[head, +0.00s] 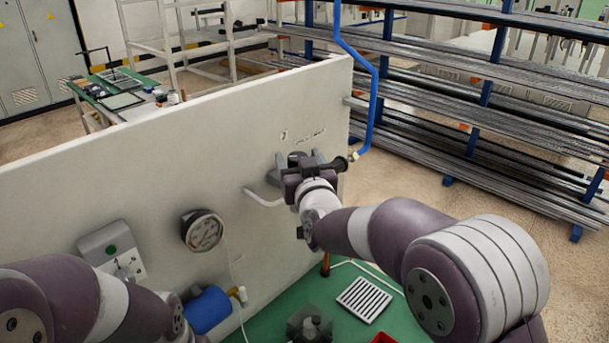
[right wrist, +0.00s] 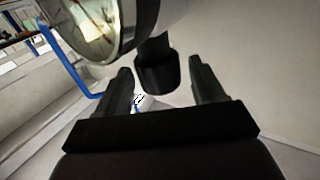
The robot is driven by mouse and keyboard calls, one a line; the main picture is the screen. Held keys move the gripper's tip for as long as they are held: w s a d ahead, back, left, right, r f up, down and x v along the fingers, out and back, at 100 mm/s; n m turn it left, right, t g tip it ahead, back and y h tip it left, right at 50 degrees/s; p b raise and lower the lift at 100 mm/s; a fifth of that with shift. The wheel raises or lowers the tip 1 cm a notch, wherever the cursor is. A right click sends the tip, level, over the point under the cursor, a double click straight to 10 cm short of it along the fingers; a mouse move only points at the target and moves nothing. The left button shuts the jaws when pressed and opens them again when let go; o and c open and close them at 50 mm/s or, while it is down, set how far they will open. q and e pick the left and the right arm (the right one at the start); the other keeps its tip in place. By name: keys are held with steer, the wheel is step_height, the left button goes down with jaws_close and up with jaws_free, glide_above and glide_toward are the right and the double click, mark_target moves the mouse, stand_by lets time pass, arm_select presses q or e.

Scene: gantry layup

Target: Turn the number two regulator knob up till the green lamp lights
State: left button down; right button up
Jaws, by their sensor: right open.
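My right gripper (head: 299,159) is at the white panel, just below a handwritten number 2 (head: 284,135). Its fingers are open, one on each side of a dark regulator part. In the right wrist view the black knob (right wrist: 157,74) lies between the two fingers, with a gap on each side. A round gauge face (right wrist: 98,25) is above it, cut by the frame edge. A grey box (head: 101,241) low on the panel at left bears a small green lamp (head: 111,250), which does not clearly glow.
A blue pipe (head: 373,95) comes down to the fitting right of my right gripper. A round dial (head: 203,231) and a blue cylinder (head: 208,310) are further left. A slotted grey plate (head: 364,299) lies on the green bench (head: 262,329). Metal racks stand behind.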

steer(key=b+v, duration=0.4)
steer(key=v, duration=0.8)
